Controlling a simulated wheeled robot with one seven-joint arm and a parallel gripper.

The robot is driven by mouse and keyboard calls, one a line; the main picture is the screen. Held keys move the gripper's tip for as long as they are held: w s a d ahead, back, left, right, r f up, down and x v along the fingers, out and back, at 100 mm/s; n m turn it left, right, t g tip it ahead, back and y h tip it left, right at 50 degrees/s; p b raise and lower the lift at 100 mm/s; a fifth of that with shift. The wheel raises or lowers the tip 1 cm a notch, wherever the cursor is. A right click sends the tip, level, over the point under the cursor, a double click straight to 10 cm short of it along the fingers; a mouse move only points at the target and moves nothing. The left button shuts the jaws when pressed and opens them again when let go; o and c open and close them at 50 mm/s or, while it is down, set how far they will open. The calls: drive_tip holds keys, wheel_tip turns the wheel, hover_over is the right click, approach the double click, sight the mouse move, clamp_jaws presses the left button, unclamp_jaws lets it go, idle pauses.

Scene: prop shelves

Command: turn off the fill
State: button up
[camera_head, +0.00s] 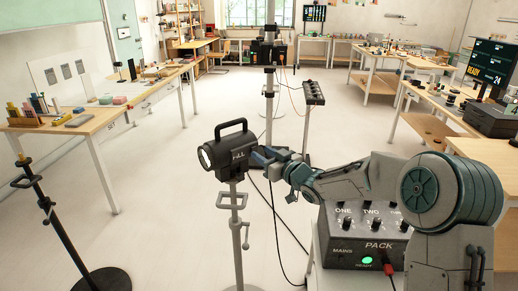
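The fill lamp (236,153), a black head lettered "FILL" with a top handle, sits on a grey stand (237,235) left of centre. Its pale front faces left; I cannot tell for sure whether it is lit. My gripper (262,157) is at the lamp's rear right side, very close or touching. The fingers are small and partly merged with the lamp, so their opening is unclear. Any switch on the lamp's back is hidden.
A black stand (60,220) is at the left. A small control box on a pole (313,93) and a tall light stand (269,85) are behind. Cables (280,225) run down the floor right of the lamp stand.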

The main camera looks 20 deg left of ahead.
sight(255, 150)
drive_tip(key=shift+x, duration=1.5)
clamp_jaws()
drive_tip(key=b, duration=0.2)
drive_tip(key=shift+f+y+b, duration=0.3)
drive_tip(key=shift+f, duration=0.1)
drive_tip(key=shift+d+t+b, duration=0.1)
drive_tip(key=shift+t+b, duration=0.2)
drive_tip(key=shift+b, duration=0.75)
drive_tip(key=y+b, duration=0.1)
drive_tip(key=b, duration=0.2)
drive_tip(key=t+y+b, duration=0.1)
drive_tip(key=b, duration=0.3)
drive_tip(key=shift+f, duration=0.3)
drive_tip(key=shift+s+r+y+b, duration=0.1)
drive_tip(key=shift+y+b, duration=0.2)
drive_tip(key=shift+b, duration=0.2)
drive_tip(key=shift+r, duration=0.15)
